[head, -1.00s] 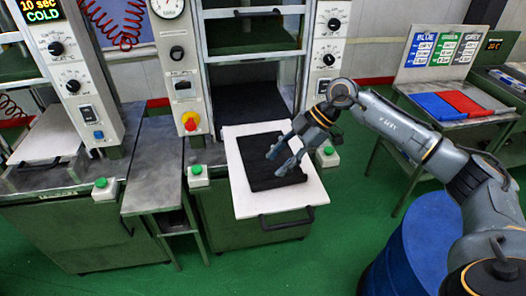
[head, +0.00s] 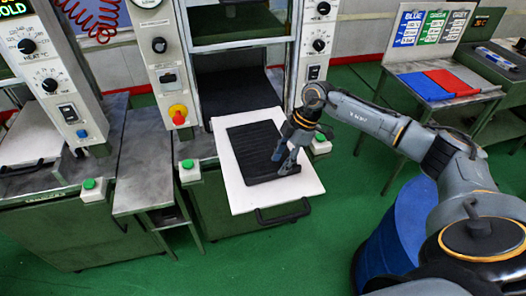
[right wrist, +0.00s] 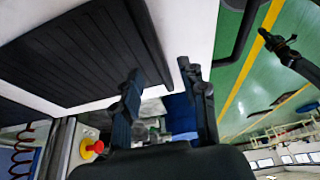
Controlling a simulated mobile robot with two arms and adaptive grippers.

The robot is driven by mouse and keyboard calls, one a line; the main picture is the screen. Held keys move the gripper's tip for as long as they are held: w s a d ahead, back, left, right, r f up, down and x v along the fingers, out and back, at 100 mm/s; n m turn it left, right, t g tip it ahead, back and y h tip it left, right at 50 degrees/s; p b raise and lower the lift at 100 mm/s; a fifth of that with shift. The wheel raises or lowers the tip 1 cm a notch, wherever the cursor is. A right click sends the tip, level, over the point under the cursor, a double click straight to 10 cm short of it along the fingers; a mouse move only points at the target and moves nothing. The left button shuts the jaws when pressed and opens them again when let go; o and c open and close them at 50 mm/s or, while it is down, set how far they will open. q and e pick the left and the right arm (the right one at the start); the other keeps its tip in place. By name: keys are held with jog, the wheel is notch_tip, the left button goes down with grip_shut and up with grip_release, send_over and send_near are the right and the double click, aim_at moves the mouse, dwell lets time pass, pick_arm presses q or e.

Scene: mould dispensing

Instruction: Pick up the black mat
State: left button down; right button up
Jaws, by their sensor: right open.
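The black mat (head: 247,148) is flat and ribbed. It lies on the white pull-out plate (head: 242,203) in front of the middle press. My right gripper (head: 285,163) is at the mat's right edge, fingers pointing down. In the right wrist view the gripper (right wrist: 168,78) is open with nothing between its fingers. One finger overlaps the edge of the mat (right wrist: 75,58) there, and the other is past it, over the white plate. I cannot tell whether a finger touches the mat.
The plate has a black handle (head: 284,213) at its front. A blue barrel (head: 400,230) stands at the lower right. A side table holds blue and red sheets (head: 450,82). Green floor in front is clear.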

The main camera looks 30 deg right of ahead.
aim_at(274, 172)
jog(key=p+x, duration=0.1)
jog(key=x, duration=0.2)
jog(key=shift+w+a+f, duration=0.15)
jog(key=shift+f, duration=0.3)
grip_shut()
jog(key=shift+r, duration=0.15)
